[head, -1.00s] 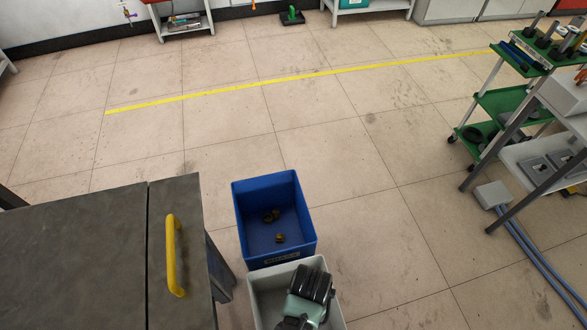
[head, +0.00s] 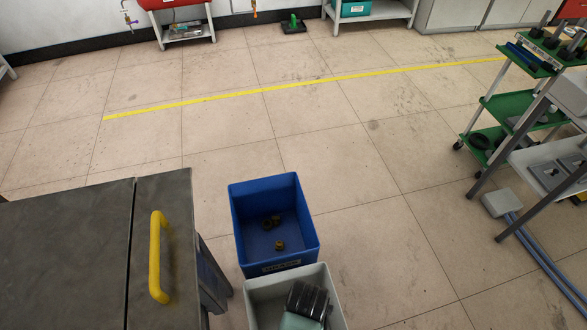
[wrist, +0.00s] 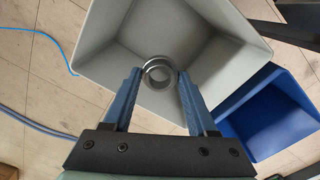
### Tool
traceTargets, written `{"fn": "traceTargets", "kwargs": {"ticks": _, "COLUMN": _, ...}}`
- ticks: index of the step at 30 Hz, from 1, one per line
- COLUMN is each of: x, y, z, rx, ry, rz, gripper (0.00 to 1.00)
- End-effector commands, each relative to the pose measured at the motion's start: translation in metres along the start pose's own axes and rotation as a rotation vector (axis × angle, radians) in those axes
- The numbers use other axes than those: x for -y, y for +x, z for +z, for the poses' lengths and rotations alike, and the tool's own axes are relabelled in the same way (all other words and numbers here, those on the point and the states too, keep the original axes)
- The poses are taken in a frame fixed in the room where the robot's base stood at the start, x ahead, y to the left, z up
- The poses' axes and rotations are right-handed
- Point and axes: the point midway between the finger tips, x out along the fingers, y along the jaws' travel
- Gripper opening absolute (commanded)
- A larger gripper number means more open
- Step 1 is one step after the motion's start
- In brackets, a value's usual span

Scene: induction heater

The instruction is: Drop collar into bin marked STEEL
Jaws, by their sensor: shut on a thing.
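The collar is a shiny metal ring (wrist: 158,72) between the fingertips of my gripper (wrist: 159,78) in the wrist view. My gripper is shut on it, with one blue finger on each side. The collar shows over the open grey bin (wrist: 110,25), whose bottom looks bare around it. I cannot tell the collar's height above the bottom. In the head view the grey bin (head: 262,285) is at the bottom edge, partly covered by my arm. No label on it is visible. The collar is hidden in that view.
A dark bench (head: 70,240) with a yellow handle (head: 155,258) is at left. A green cart (head: 510,108) is at right.

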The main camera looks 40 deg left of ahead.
Motion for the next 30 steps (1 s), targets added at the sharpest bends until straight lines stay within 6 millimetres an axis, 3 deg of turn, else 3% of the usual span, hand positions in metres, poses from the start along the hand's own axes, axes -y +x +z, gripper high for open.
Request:
{"fn": "traceTargets", "kwargs": {"ticks": 4, "x": 0.0, "y": -0.001, "z": 0.0, "rx": -0.001, "ry": 0.0, "rz": 0.0, "gripper": 0.0}}
{"fn": "traceTargets", "kwargs": {"ticks": 5, "x": 0.0, "y": -0.001, "z": 0.0, "rx": -0.001, "ry": 0.0, "rz": 0.0, "gripper": 0.63}}
{"fn": "traceTargets", "kwargs": {"ticks": 10, "x": 0.0, "y": -0.001, "z": 0.0, "rx": -0.001, "ry": 0.0, "rz": 0.0, "gripper": 0.93}}
{"fn": "traceTargets", "kwargs": {"ticks": 21, "x": 0.0, "y": -0.007, "z": 0.0, "rx": -0.001, "ry": 0.0, "rz": -0.001, "gripper": 0.93}}
{"fn": "traceTargets", "kwargs": {"ticks": 26, "x": 0.0, "y": -0.032, "z": -0.001, "rx": -0.004, "ry": 0.001, "rz": -0.002, "gripper": 0.93}}
{"fn": "traceTargets", "kwargs": {"ticks": 30, "x": 0.0, "y": -0.065, "z": -0.001, "rx": -0.004, "ry": 0.0, "rz": -0.002, "gripper": 0.93}}
